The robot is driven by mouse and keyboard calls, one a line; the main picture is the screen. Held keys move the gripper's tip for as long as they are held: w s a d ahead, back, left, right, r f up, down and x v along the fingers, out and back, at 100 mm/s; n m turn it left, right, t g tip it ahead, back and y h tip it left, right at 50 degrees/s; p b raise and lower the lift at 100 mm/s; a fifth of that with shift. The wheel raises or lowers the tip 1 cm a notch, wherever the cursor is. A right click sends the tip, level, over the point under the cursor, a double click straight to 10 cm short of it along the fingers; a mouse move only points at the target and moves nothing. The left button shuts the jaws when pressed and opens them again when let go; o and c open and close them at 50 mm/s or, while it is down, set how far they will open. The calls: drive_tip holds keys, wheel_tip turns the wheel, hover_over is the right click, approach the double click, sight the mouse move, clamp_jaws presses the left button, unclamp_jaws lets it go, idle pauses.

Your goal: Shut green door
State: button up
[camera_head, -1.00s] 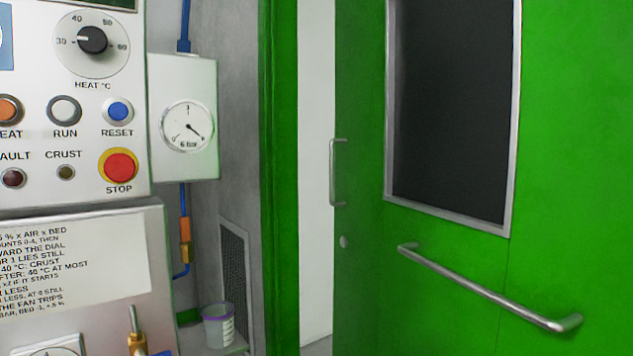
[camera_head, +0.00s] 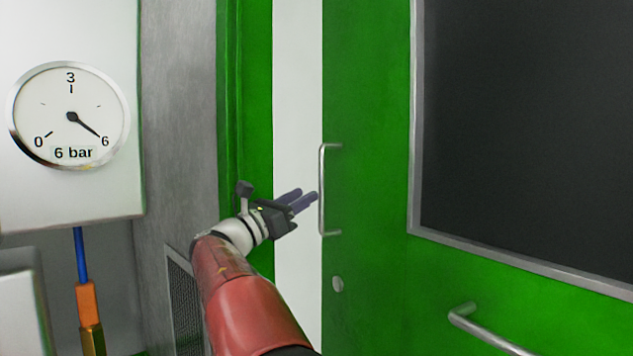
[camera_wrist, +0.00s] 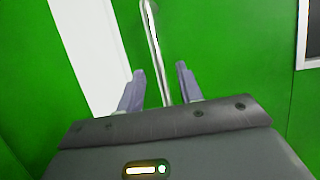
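The green door (camera_head: 370,175) stands ajar. A white gap shows between its edge and the green frame (camera_head: 244,120). A vertical metal pull handle (camera_head: 322,190) is near the door's edge. My gripper (camera_head: 307,197) reaches in from below left, its fingertips at the handle. In the wrist view, the open fingers of my gripper (camera_wrist: 160,75) are on either side of the handle bar (camera_wrist: 155,45), with space between the bar and each finger. The lower end of the handle is hidden behind the gripper body in that view.
A horizontal push bar (camera_head: 490,332) crosses the door at lower right, below a dark window (camera_head: 530,130). At left are a pressure gauge (camera_head: 68,115) on a white box and a grey wall with a vent grille (camera_head: 185,305).

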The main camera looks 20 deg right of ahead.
drive_tip(key=p+x, duration=0.1)
drive_tip(key=x, duration=0.6)
drive_tip(key=shift+w+r, duration=0.25)
drive_tip(key=shift+r, duration=0.2)
clamp_jaws()
